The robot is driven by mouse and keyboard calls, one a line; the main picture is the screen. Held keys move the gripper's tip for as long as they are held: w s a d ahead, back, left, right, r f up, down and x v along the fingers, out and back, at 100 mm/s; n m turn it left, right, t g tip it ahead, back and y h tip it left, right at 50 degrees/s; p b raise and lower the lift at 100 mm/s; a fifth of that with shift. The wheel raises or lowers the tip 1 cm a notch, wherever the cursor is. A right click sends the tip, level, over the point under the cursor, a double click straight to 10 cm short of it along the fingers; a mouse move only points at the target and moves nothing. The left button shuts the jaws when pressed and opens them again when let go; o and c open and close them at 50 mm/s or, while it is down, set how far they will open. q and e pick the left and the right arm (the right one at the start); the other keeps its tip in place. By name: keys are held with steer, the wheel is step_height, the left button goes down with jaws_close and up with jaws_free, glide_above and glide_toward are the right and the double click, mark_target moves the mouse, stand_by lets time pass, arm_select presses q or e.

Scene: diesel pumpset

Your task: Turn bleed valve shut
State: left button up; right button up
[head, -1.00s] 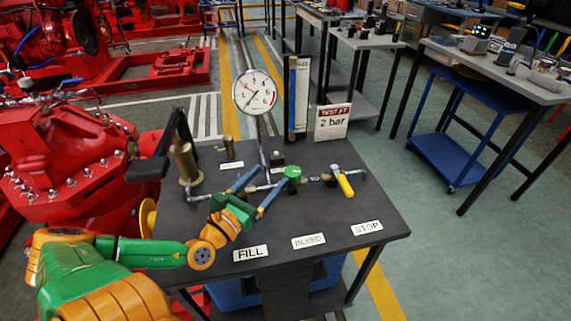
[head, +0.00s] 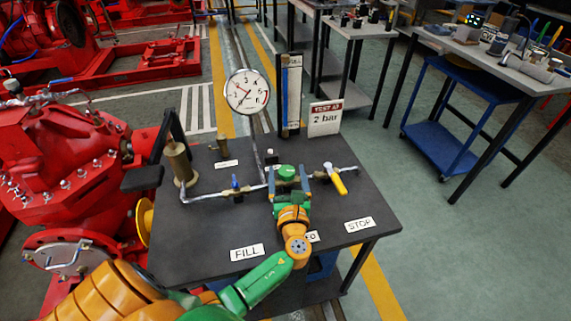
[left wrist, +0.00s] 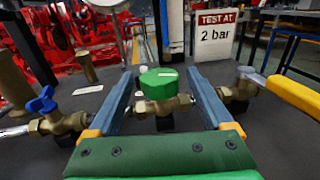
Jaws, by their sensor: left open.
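The bleed valve (head: 286,171) is the green round knob in the middle of the pipe run on the dark bench. In the left wrist view the green knob (left wrist: 159,82) sits on a brass body, with a short white mark on its top. My left gripper (head: 290,182) is open, with one blue-grey finger on each side of the knob. In the left wrist view a gap shows between the knob and each finger of the gripper (left wrist: 159,92). The BLEED label (head: 312,236) is mostly hidden by my left wrist. My right gripper is not in view.
A blue-handled valve (head: 236,184) stands left of the knob, and a yellow-handled valve (head: 337,181) stands close on its right. A pressure gauge (head: 246,92), a sight tube (head: 291,92) and a "TEST AT 2 bar" sign (head: 325,119) rise behind. A hand pump (head: 179,163) stands at left.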

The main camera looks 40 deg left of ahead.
mark_target(286, 166)
arm_select(q)
steer(key=shift+x, duration=1.75)
steer(key=shift+r, duration=0.1)
jaws_close()
